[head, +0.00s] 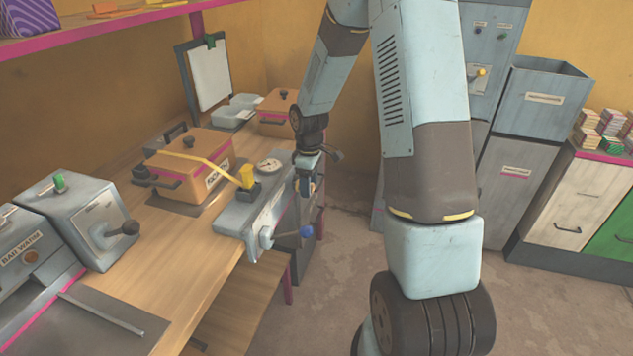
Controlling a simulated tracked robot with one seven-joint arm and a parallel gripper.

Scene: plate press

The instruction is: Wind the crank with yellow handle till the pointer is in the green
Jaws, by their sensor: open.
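A grey press unit (236,217) stands at the right edge of the wooden bench. A crank with a blue knob (305,231) is on the unit's front end. My gripper (308,190) is open and points down at the unit's right side, near the dial. It holds nothing that I can see, and its fingertips are small in view.
A yellow strip (195,158) runs across an orange box (190,180) towards the yellow piece. A grey box with a black-knobbed crank (127,229) stands at left. A clipboard (208,77) and a second orange box (275,112) are behind. Floor at right is clear.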

